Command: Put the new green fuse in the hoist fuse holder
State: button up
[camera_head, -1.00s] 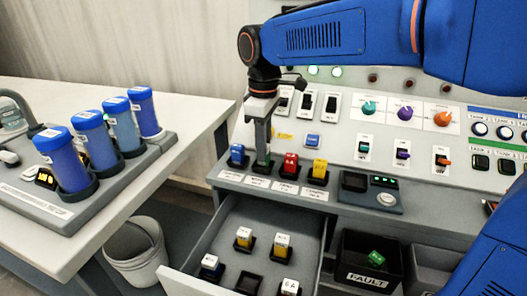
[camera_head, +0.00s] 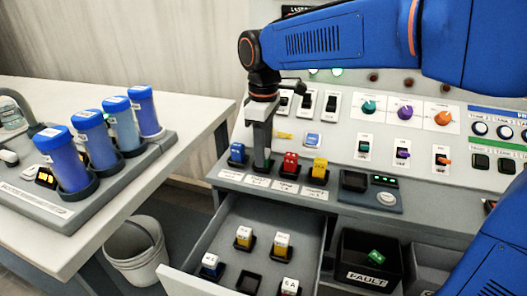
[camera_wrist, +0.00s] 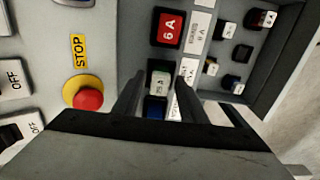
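My gripper (camera_head: 262,162) points down over the second holder from the left in the ledge row, between a blue fuse (camera_head: 237,153) and a red fuse (camera_head: 290,163). In the wrist view, its fingers (camera_wrist: 160,82) are closed on the sides of a pale-topped green fuse (camera_wrist: 159,84). The fuse is at or just over the holder; the fingers hide its base, so I cannot tell how deep it sits. The blue fuse also shows close by in the wrist view (camera_wrist: 153,108). Another green fuse (camera_head: 375,256) lies in the black FAULT bin (camera_head: 368,278).
The open drawer (camera_head: 205,240) holds several white-topped fuses and one empty slot (camera_head: 249,282). A yellow fuse (camera_head: 318,169) and a tester with green lights (camera_head: 370,190) are to the right. A red stop button (camera_wrist: 88,97) is near the fingers in the wrist view.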

notch_tip(320, 180, up, 12)
jog(key=shift+f, duration=0.15)
dwell(0.5)
